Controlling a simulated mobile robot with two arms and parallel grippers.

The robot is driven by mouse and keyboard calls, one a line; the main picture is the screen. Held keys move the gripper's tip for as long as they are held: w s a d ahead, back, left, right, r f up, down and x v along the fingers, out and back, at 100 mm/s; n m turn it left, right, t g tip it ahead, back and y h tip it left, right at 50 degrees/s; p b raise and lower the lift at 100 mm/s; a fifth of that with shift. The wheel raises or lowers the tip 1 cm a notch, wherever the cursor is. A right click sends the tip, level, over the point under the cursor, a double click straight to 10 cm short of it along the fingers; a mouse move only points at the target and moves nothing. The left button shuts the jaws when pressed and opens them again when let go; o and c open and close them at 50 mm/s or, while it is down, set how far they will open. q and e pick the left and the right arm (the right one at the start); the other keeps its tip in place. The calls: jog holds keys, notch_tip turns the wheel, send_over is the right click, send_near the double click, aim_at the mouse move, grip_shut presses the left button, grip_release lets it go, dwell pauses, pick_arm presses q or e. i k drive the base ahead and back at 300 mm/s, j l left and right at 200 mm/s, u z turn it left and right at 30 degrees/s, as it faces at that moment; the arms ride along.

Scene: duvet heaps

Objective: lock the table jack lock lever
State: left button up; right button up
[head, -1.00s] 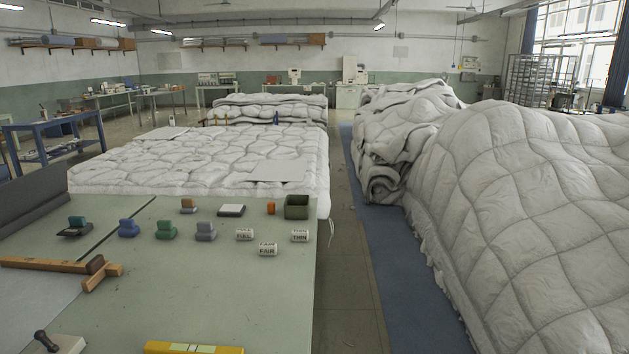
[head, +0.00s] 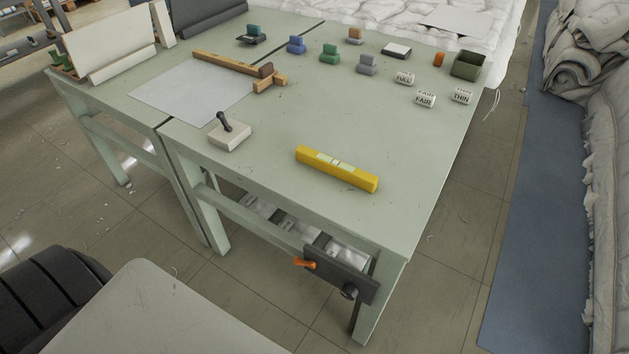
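A dark metal jack plate (head: 340,277) is mounted under the front right edge of the green table (head: 250,172). A small orange lever (head: 304,263), seemingly the lock lever, sticks out to the left at the plate's left end and lies about level. A black round knob or crank hub (head: 349,291) is on the plate's lower right part, with a dark bar hanging below it. I cannot tell from here whether the lever is locked. Neither of my grippers is in view.
A yellow spirit level (head: 336,169) lies on the table above the jack. A block with a black handle (head: 229,133), a wooden T-square (head: 232,66), several stamps and labelled FULL, FAIR and THIN blocks are farther back. Floor is clear right of the table, up to the blue mat (head: 535,200).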

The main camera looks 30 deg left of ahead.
aim_at(297, 261)
jog(key=u, duration=1)
jog(key=k+z, duration=0.15)
jog(key=z, duration=0.25)
